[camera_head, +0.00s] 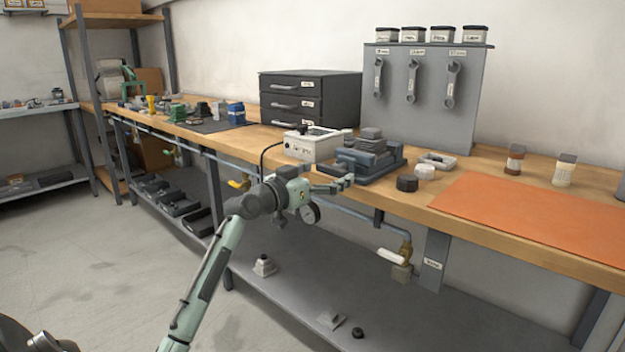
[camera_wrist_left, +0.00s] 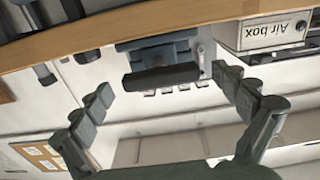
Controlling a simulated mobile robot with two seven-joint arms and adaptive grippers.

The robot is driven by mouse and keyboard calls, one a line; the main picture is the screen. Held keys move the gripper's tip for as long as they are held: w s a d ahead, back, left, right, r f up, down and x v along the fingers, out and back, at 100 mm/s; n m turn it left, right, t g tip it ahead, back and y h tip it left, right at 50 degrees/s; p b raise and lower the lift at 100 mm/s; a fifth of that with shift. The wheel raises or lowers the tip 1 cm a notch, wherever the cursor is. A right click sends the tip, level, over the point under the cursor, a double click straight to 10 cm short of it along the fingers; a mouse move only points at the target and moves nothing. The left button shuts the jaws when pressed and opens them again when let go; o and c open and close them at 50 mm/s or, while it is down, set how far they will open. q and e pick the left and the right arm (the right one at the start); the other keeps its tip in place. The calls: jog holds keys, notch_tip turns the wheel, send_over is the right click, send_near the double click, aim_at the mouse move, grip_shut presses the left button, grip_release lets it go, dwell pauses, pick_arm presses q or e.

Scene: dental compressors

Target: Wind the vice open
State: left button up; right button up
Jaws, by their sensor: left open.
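The blue-grey vice (camera_head: 365,158) sits near the front edge of the wooden bench, beside the white box. In the left wrist view, which looks upside down, the vice body (camera_wrist_left: 160,50) shows with a dark bar (camera_wrist_left: 160,77) across its front, likely its handle. My left gripper (camera_head: 347,183) is just in front of the vice at the bench edge. It is open, and in the wrist view its fingers (camera_wrist_left: 163,88) stand on either side of the bar, with gaps to both ends. The head view does not show the handle clearly. My right gripper is not in view.
The white air box (camera_head: 314,144) stands left of the vice; its label also shows in the wrist view (camera_wrist_left: 275,34). A pipe (camera_head: 365,218) runs under the bench edge. An orange mat (camera_head: 530,213) lies clear.

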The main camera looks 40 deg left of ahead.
pick_arm(q)
jog(key=s, duration=0.6)
jog(key=shift+s+a, duration=0.25)
